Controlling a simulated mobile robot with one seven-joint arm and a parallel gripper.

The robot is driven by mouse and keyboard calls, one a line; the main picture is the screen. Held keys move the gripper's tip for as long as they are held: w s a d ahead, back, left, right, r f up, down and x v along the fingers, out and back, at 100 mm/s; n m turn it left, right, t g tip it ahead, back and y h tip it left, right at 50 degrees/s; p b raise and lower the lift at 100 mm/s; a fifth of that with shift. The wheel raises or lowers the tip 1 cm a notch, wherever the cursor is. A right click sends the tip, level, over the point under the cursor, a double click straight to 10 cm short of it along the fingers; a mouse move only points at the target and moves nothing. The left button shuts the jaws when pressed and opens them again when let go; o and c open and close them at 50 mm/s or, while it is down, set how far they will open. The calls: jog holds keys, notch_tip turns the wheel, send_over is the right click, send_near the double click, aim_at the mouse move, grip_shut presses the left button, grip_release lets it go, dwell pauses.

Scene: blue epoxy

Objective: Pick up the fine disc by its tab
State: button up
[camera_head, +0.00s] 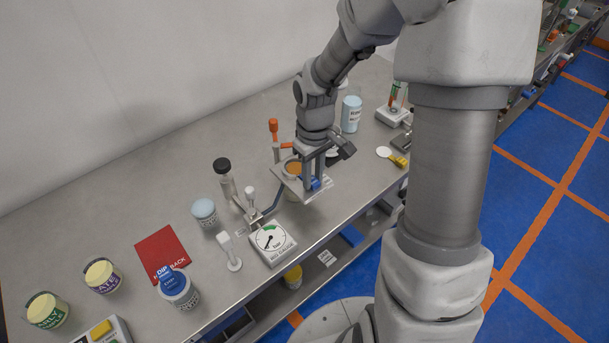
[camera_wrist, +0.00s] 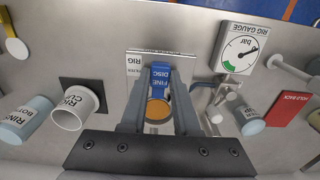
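The fine disc is an orange round disc (camera_wrist: 158,110) with a blue tab (camera_wrist: 161,76) lettered "FINE DISC". In the wrist view it lies between the fingers of my gripper (camera_wrist: 160,88). The two fingers stand on either side of the tab, very close to its edges; whether they touch it I cannot tell. In the head view my gripper (camera_head: 313,181) points down at a pale plate, with the blue tab (camera_head: 314,185) low between its fingertips and the orange disc (camera_head: 293,168) just behind. The fingers hide part of the disc.
The rig gauge (camera_head: 270,243) and a white-topped lever stand left of my gripper. A tall black-capped post (camera_head: 223,168) and an orange-topped one (camera_head: 273,128) are nearby. A white rig cup (camera_wrist: 75,105) stands beside the plate. The red hold-back card (camera_head: 161,252) lies farther left.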

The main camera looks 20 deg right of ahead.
aim_at(313, 180)
grip_shut()
jog(key=shift+r, duration=0.2)
jog(key=shift+r+p, duration=2.1)
jog(key=shift+r, duration=0.25)
